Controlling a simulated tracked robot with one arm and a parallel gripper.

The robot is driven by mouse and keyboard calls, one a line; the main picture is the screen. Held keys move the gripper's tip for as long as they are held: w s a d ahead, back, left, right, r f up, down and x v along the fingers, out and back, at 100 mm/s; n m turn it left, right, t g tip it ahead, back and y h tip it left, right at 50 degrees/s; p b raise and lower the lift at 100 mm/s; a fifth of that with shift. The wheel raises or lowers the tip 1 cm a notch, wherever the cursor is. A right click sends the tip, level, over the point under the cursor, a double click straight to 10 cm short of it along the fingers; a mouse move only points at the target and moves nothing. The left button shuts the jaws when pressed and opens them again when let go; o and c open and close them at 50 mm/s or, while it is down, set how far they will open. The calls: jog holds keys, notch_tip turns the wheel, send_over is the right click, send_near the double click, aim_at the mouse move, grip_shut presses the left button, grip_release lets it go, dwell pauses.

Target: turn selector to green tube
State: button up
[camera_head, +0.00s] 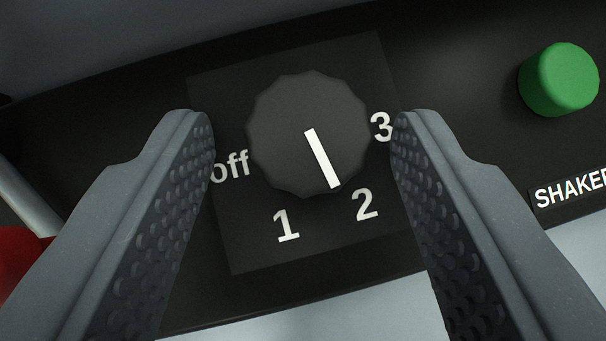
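The selector (285,105) is a dark, many-sided round knob with a white pointer line, on a dark square plate (250,255). The plate is marked off, 1, 2 and 3. The pointer aims down and slightly right, between 1 and 2 and nearer to 2. My gripper (305,122) is open, with one grey studded finger on each side of the knob and a gap on both sides. The left fingertip is beside "off" and the right one is beside "3". No green tube shows.
A green round button (560,80) sticks out of the black panel (450,60) at right, above a label (570,188) starting "SHAKE". A red object (18,262) and a pale rod (28,200) show at the left edge, partly hidden by my left finger.

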jog(key=shift+r, duration=0.1)
jog(key=shift+s+r, duration=0.25)
jog(key=shift+r, duration=0.2)
jog(key=v, duration=1.2)
jog(key=shift+s+b, duration=0.3)
jog(key=shift+b, duration=0.1)
